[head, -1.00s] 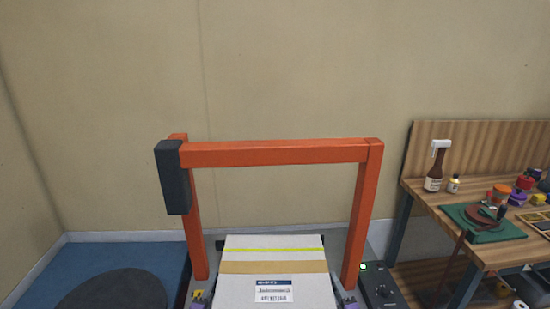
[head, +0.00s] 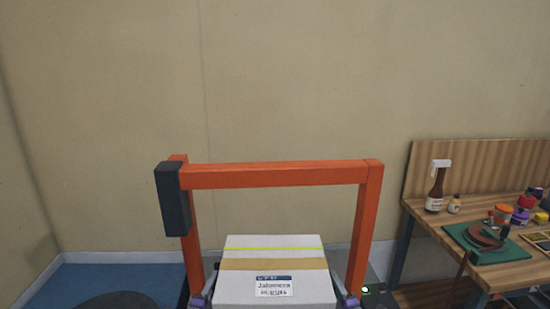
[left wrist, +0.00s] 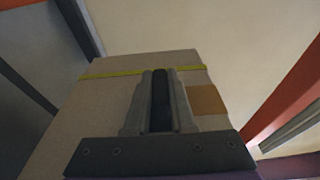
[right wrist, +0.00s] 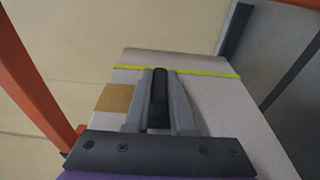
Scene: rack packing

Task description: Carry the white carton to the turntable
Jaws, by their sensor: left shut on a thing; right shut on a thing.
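The white carton (head: 275,262) is at the bottom centre of the head view, with a tan tape band, a yellow-green strap and a printed label. My left gripper (head: 200,299) is shut on its left side and my right gripper (head: 349,299) on its right side. The left wrist view shows the carton (left wrist: 75,115) behind the left fingers; the right wrist view shows it (right wrist: 225,110) behind the right fingers. Its underside is hidden. A dark round disc (head: 115,301), apparently the turntable, lies at the lower left, partly cut off.
An orange arch (head: 275,176) with a dark box (head: 173,198) on its left post stands around and behind the carton. A wooden workbench (head: 420,215) with bottles and tools is at the right. Blue floor (head: 75,280) lies at the left.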

